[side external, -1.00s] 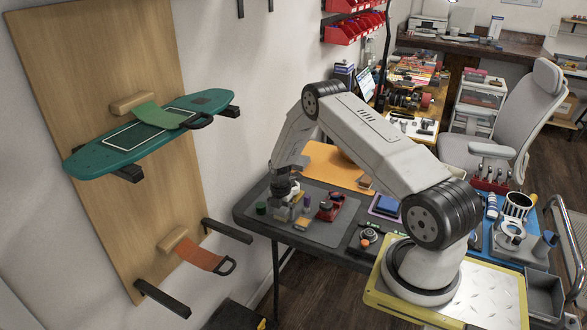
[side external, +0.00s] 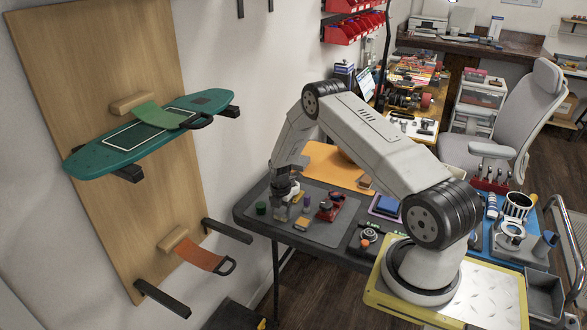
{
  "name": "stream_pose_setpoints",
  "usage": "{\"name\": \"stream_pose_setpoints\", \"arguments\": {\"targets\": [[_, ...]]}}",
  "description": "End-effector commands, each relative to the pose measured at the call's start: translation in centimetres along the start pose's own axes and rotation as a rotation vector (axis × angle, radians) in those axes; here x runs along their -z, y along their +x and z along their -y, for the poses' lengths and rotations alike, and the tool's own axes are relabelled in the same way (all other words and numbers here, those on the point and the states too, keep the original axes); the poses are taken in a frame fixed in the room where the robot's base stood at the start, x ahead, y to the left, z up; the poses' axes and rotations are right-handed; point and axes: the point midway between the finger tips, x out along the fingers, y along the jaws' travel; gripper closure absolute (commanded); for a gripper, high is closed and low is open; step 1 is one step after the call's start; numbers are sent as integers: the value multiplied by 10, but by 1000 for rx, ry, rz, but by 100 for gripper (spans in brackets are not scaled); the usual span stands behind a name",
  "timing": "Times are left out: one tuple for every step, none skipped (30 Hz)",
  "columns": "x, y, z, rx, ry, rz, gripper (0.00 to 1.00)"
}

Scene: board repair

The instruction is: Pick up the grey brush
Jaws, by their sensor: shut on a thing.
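My gripper (side external: 281,207) points down over the dark grey mat (side external: 330,236) at the left end of the table. It is shut on a small grey thing low between its fingers, which looks like the grey brush (side external: 281,214). The fingers hide much of it, and its outline is too small to make out clearly. I cannot tell whether it touches the mat.
Close by on the mat are a green round piece (side external: 261,208), a purple piece (side external: 307,201), a yellow block (side external: 301,223) and a red object (side external: 328,210). An orange mat (side external: 325,160) lies behind. The mat's front part is clear.

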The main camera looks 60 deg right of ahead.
Motion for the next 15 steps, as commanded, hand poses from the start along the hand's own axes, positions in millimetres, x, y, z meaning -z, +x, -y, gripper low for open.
{"name": "stream_pose_setpoints", "arguments": {"targets": [[0,-2,0,0,0,0,89],[0,-2,0,-1,0,0,89],[0,-4,0,-1,0,1,89],[0,-6,-1,-1,0,1,89],[0,-7,-1,-2,0,1,89],[0,-10,-1,-2,0,1,89],[0,-12,-1,-2,0,1,89],[0,-15,-1,-2,0,1,89],[0,-18,-1,-2,0,1,89],[0,-22,-1,-2,0,0,89],[0,-25,-1,-1,0,0,89],[0,-30,-1,-2,0,0,89],[0,-33,0,-1,0,0,89],[2,-35,3,0,0,-1,89],[3,-39,5,-1,0,-1,89]]}}
